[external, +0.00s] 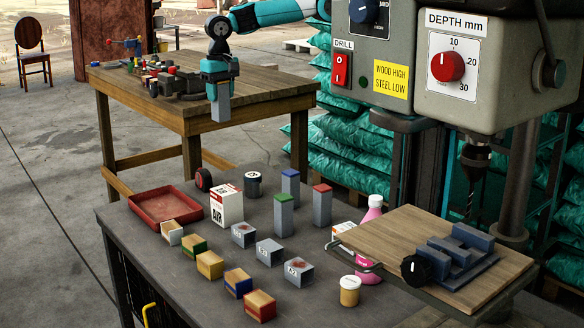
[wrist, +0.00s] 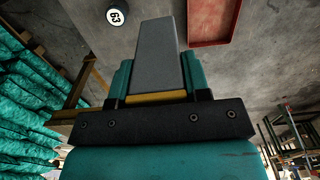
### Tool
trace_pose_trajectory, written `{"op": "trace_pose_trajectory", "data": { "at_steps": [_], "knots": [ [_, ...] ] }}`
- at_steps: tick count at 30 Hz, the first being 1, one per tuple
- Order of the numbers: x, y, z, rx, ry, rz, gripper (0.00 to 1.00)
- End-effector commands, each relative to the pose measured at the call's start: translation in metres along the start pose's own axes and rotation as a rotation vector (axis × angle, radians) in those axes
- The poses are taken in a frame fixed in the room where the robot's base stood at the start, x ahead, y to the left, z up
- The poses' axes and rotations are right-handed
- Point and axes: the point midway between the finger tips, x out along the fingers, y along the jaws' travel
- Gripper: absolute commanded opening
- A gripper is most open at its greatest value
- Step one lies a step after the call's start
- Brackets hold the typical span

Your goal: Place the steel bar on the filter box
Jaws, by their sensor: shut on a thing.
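My gripper (external: 217,88) is shut on a grey steel bar (external: 221,109), which hangs down from the jaws in the air beyond the bench's far edge. In the wrist view the bar (wrist: 157,55) sits between the jaws, with a yellow strip at its gripped end. The filter box (external: 225,208) is a white upright box with red marking and the word AIR. It stands on the dark bench, below the bar in the external view, with nothing on top. It does not show in the wrist view.
A red tray (external: 133,203) lies left of the box; a dark round can (external: 253,189) stands behind it. Upright bars with blue (external: 290,190), green (external: 283,218) and red (external: 321,208) ends stand to the right. Several small blocks are in front. A drill press (external: 455,55) stands right.

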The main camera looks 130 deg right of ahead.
Motion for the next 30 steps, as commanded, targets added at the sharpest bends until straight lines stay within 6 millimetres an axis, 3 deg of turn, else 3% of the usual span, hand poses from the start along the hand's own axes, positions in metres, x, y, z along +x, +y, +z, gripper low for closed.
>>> {"op": "trace_pose_trajectory", "data": {
  "at_steps": [3, 8, 11, 21, 25, 30],
  "knots": [
    [-0.014, -0.017, 0.030, 0.009, 0.000, -0.001, 0.11],
    [-0.010, -0.025, 0.046, 0.020, -0.001, 0.002, 0.11],
    [0.009, -0.025, 0.047, 0.022, -0.001, 0.005, 0.11],
    [0.102, -0.024, 0.047, 0.021, -0.001, 0.005, 0.11],
    [0.127, -0.024, 0.046, 0.021, -0.001, 0.002, 0.11],
    [0.141, -0.025, 0.046, 0.021, 0.000, -0.001, 0.11]
  ]
}}
